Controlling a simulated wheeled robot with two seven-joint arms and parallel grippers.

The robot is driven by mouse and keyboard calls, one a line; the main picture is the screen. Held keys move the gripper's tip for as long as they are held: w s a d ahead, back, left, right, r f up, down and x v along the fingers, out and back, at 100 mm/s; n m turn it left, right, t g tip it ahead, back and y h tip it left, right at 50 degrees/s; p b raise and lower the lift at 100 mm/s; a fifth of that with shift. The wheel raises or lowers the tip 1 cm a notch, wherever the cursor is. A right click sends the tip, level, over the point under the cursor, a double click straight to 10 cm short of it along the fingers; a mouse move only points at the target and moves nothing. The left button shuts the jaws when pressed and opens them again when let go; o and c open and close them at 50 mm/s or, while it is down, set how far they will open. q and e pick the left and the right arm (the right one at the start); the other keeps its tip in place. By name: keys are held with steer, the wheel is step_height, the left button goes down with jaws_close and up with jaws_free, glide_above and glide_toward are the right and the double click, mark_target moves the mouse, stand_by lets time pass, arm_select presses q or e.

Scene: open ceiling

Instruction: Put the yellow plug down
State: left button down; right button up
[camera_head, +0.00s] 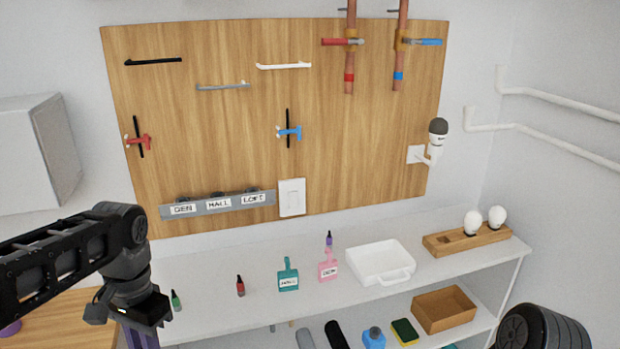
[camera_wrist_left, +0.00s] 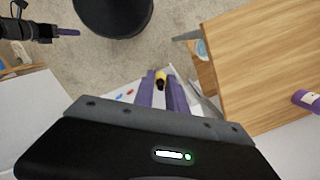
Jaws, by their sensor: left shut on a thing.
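The yellow plug (camera_wrist_left: 160,76) shows in the left wrist view between the purple fingers of my left gripper (camera_wrist_left: 161,84), which is shut on it. A dark part shows on the plug's near side. In the head view my left gripper (camera_head: 141,337) points down at the lower left, in front of the white shelf; its fingertips are cut off by the frame and the plug is out of sight. My right gripper (camera_wrist_left: 66,32) shows small at the upper left of the left wrist view; whether it is open is unclear.
A wooden table (camera_head: 65,327) is at the lower left, with a purple object (camera_head: 10,329) on it. The white shelf (camera_head: 212,276) holds small bottles, tags, a white tray (camera_head: 378,262) and a wooden bulb holder (camera_head: 450,243). Carpeted floor (camera_wrist_left: 190,20) shows below.

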arm_select(q)
steer(key=w+d+f+n, duration=0.3)
steer(key=w+f+n, duration=0.25)
steer(key=w, duration=0.55)
steer(key=w+d+f+m, duration=0.1)
steer(key=d+f+m, duration=0.1)
steer(key=d+f, duration=0.3)
steer(key=shift+w+d+f, duration=0.2)
steer(key=shift+d+f, duration=0.05)
steer(key=shift+d, duration=0.6)
stand_by(0.4)
